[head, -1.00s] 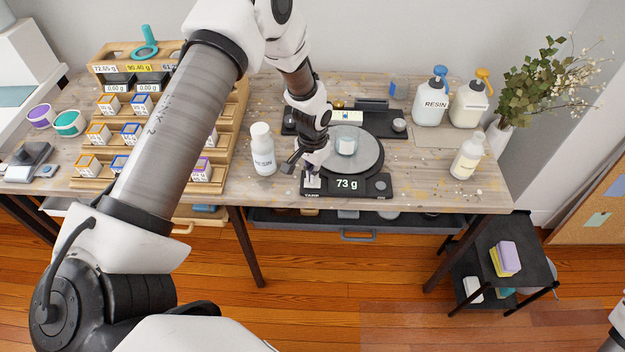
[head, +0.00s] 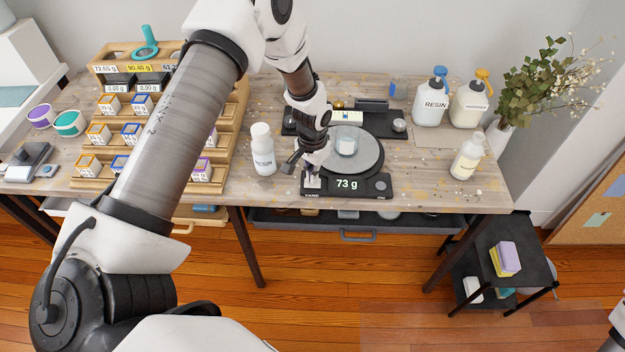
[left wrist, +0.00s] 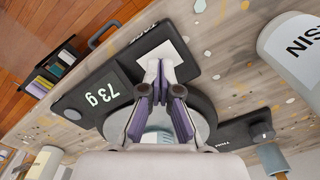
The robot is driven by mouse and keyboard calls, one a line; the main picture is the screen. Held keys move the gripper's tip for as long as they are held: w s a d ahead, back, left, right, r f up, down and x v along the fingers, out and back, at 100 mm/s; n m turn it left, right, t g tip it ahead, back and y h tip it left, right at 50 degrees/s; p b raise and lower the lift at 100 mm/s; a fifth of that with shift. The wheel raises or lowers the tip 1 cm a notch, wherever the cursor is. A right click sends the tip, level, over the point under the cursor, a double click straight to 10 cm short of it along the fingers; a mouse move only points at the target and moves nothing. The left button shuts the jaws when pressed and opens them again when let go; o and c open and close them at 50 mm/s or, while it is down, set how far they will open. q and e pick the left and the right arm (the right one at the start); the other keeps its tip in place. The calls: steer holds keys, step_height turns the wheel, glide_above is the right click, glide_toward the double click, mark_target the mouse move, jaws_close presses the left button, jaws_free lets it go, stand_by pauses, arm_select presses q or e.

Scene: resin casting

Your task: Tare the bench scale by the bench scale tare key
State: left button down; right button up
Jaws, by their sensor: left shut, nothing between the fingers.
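The bench scale (head: 375,190) is black, with a round grey pan (head: 369,160) and a display (head: 347,184) that reads 73 g. A clear cup with pale contents (head: 347,147) stands on the pan. The tare key (left wrist: 178,53) is a pale square on the scale's front panel, beside the display in the left wrist view. My left gripper (head: 312,178) is shut and empty, pointing down at the key. In the left wrist view its fingertips (left wrist: 161,70) overlap the key's edge; I cannot tell whether they touch it.
A white resin bottle (head: 262,149) stands just left of the left gripper. A wooden rack (head: 232,130) with small boxes is further left. Pump bottles (head: 431,103) stand at the back right. Bare bench lies right of the scale.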

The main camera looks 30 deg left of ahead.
arm_select(q)
steer(key=shift+f+b, duration=0.45)
steer(key=shift+f, duration=0.35)
step_height(320, 180, up, 5)
steer(key=p, duration=0.4)
steer(key=shift+r, duration=0.2)
steer(key=shift+f, duration=0.15)
stand_by(0.5)
steer(key=s+f, duration=0.1)
steer(key=s, duration=0.1)
steer(key=s+d+f+g, duration=0.1)
steer(key=s+f, duration=0.1)
steer(key=s, duration=0.1)
steer(key=s+d+f+g, duration=0.1)
steer(key=s+f, duration=0.1)
steer(key=shift+s+d+f+m, duration=0.15)
steer(key=shift+s+f+m, duration=0.05)
steer(key=shift+f+m, duration=0.1)
steer(key=s+d+f+n+t, duration=0.1)
steer(key=s+d, duration=0.2)
steer(key=s, duration=0.7)
steer(key=s+d+f+n+t, duration=0.1)
steer(key=s+d, duration=0.2)
steer(key=s, duration=0.7)
steer(key=shift+s+f, duration=0.3)
steer(key=shift+s, duration=0.05)
